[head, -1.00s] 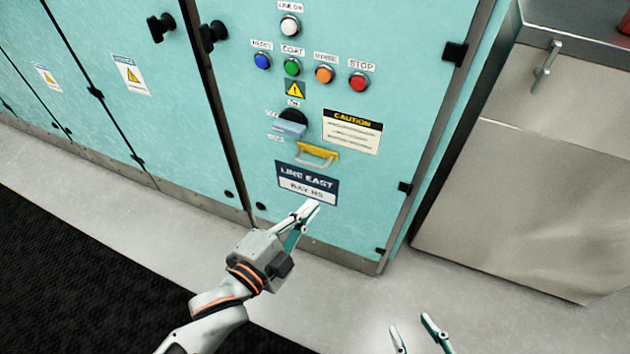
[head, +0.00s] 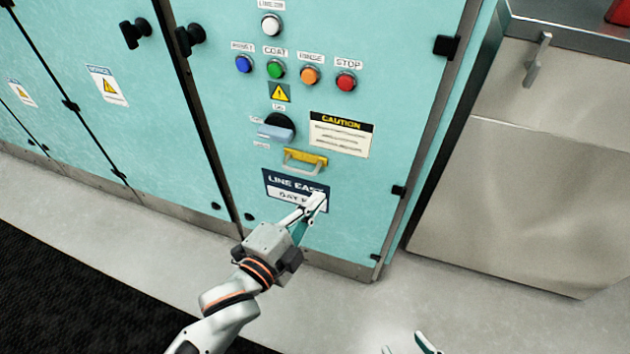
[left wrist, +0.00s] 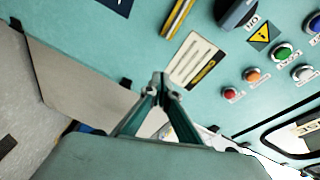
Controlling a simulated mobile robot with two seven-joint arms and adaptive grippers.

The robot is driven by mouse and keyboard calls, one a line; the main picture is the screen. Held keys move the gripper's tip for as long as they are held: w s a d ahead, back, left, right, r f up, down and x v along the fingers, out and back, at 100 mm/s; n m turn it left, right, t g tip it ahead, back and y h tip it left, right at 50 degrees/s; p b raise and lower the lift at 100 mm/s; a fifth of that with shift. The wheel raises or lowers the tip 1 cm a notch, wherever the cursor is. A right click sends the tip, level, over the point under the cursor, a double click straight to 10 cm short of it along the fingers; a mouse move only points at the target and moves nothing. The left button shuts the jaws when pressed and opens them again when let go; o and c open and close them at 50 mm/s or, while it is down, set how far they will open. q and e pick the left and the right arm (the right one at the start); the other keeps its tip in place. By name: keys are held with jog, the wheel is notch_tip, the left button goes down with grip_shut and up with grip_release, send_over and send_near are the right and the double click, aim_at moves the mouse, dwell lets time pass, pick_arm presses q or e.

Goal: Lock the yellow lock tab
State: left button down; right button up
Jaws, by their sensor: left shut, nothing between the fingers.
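The yellow lock tab (head: 306,156) sits on the teal cabinet front, with a pale metal loop (head: 300,166) hanging below it. It also shows at the top of the left wrist view (left wrist: 177,18). Just above it is a dark rotary switch (head: 278,127) with a blue-grey handle. My left gripper (head: 318,200) is shut and empty, in front of the lower part of the LINE EAST sign, below and apart from the tab. Its closed fingers also show in the left wrist view (left wrist: 160,82). My right gripper (head: 408,346) shows only as fingertips at the bottom edge, spread apart.
Blue, green, orange and red buttons (head: 346,82) and a white lamp (head: 271,25) are above the switch. A caution sign (head: 340,138) is right of the tab. A metal cabinet (head: 520,170) stands to the right. The floor in front is clear.

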pick_arm(q)
jog(key=w+f+b, duration=0.1)
jog(key=w+b, duration=0.1)
jog(key=w, duration=0.5)
jog(key=shift+f, duration=0.35)
pick_arm(e)
jog(key=shift+m+t+y, duration=0.3)
jog(key=shift+m+t, duration=0.2)
jog(key=w+a+r, duration=0.2)
jog(key=r, duration=0.1)
jog(key=shift+a, duration=0.15)
